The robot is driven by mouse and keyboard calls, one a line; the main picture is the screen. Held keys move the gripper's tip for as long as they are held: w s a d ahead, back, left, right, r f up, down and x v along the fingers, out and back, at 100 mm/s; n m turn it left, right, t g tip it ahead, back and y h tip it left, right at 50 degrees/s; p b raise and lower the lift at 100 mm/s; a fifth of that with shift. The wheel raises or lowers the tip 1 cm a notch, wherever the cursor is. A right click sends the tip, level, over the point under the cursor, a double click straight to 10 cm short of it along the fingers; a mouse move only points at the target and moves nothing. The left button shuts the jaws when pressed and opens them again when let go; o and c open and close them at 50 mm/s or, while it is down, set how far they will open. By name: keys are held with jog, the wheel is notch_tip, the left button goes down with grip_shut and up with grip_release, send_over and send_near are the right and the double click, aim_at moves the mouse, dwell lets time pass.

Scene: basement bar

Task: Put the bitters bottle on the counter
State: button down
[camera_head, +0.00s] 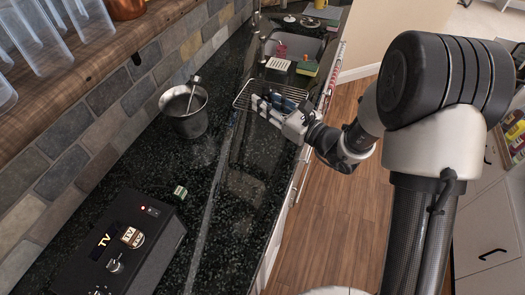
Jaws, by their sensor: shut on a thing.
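My gripper (268,104) is at the far part of the black speckled counter (225,150), over a wire rack near the sink. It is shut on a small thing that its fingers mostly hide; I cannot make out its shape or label. I cannot clearly identify a bitters bottle anywhere in this view. The counter is dark and glossy and runs away from me along a stone-tiled wall.
A metal bucket (184,112) with a utensil stands against the wall. A black device (120,245) and a small green-and-white item (180,192) are nearer. The wire rack (242,100) and sink (300,47) lie beyond. The counter's middle is clear.

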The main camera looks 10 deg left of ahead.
notch_tip(320, 180, down, 19)
jog(key=b, duration=0.5)
jog(key=shift+r, duration=0.15)
jog(key=c, duration=1.8)
grip_release()
jog(key=o, duration=0.5)
